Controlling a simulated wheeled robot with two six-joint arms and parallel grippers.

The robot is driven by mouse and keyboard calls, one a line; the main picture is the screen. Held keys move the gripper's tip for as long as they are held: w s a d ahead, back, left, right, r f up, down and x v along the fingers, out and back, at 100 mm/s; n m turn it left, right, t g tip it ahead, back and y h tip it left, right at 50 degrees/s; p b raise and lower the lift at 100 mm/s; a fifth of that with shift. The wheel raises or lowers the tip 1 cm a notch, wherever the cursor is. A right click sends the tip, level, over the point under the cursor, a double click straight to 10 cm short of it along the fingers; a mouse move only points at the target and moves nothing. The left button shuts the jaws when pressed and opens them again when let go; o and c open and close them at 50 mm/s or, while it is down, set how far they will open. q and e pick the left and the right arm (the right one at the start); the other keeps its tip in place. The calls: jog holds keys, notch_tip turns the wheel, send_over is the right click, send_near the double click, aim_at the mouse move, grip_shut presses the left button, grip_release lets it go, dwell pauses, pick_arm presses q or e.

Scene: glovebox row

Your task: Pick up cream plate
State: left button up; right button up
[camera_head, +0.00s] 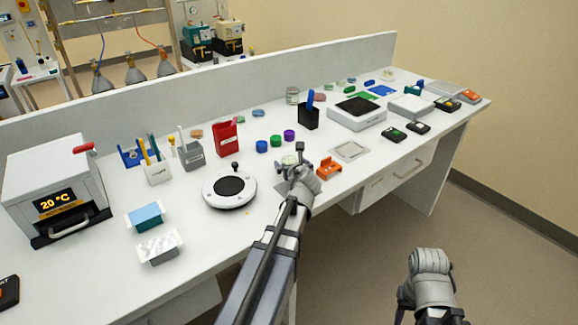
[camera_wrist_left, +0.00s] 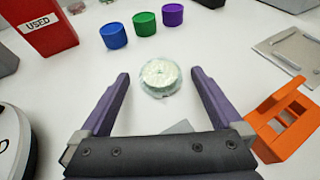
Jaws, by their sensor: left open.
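The cream plate (camera_wrist_left: 160,76) is a small round clear dish with a pale cream, speckled fill. It lies flat on the white bench, and in the head view (camera_head: 289,160) it is partly hidden by my left gripper. My left gripper (camera_head: 297,160) is open and empty above the bench. In the left wrist view its two dark purple fingers stand on either side of the plate, with space between each finger and its rim. My right gripper (camera_head: 428,285) is low at the front right, clear of the bench; its jaws do not show clearly.
An orange holder (camera_wrist_left: 285,120) stands close right of the left gripper. Blue (camera_wrist_left: 115,36), green (camera_wrist_left: 145,24) and purple (camera_wrist_left: 173,15) caps lie behind the plate. A red "USED" box (camera_wrist_left: 45,28) and a round white stirrer (camera_head: 229,192) stand to the left. A clear tray (camera_head: 349,151) lies to the right.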

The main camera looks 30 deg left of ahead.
pick_arm(q)
jog(key=shift+w+a+f, duration=0.15)
jog(key=shift+w, duration=0.1)
jog(key=shift+s, duration=0.1)
jog(key=c, duration=1.3)
notch_tip(320, 180, up, 10)
jog(key=p, duration=1)
